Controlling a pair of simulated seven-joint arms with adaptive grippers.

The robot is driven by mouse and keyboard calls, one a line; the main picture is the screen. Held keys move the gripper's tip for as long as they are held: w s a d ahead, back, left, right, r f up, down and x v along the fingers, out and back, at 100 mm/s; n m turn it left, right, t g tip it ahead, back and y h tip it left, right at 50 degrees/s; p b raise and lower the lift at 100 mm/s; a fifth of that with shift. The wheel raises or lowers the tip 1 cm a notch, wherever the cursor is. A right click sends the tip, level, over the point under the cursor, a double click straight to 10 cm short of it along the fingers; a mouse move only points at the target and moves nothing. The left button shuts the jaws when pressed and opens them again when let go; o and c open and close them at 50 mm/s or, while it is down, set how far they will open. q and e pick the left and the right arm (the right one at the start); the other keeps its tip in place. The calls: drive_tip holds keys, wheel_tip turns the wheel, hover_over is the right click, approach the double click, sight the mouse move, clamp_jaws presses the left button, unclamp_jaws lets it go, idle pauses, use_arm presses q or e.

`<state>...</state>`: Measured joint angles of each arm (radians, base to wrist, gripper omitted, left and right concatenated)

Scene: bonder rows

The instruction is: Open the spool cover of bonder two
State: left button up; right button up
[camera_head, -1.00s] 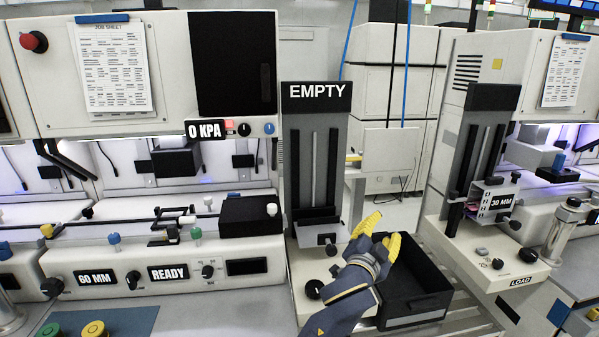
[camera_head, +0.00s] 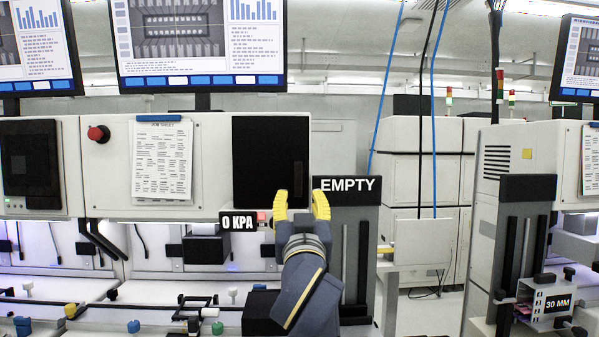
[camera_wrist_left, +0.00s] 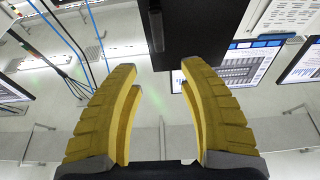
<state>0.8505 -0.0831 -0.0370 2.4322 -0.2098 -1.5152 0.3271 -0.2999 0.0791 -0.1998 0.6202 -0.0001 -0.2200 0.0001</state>
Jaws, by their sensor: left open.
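A dark square cover (camera_head: 270,158) is on the upper right of the white bonder cabinet (camera_head: 215,150), and it looks shut. No number for this bonder is readable. My left gripper (camera_head: 301,204) is open and empty, fingers pointing up, just below and right of the cover's lower edge in the head view. No contact shows. In the left wrist view, the yellow fingers (camera_wrist_left: 160,72) are spread apart, with a dark block (camera_wrist_left: 205,25) beyond them at the top; it seems to be the cover. My right gripper is not in view.
A dark post marked EMPTY (camera_head: 345,215) stands close to the right of the gripper. A 0 KPA label (camera_head: 238,222) is just left of it. A job sheet (camera_head: 162,158) hangs left of the cover. Monitors (camera_head: 200,40) sit above. Another loader (camera_head: 520,240) stands at right.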

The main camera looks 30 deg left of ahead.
sight(298, 172)
use_arm(q)
drive_tip(key=x, duration=1.4)
drive_tip(key=shift+c, duration=0.3)
clamp_jaws()
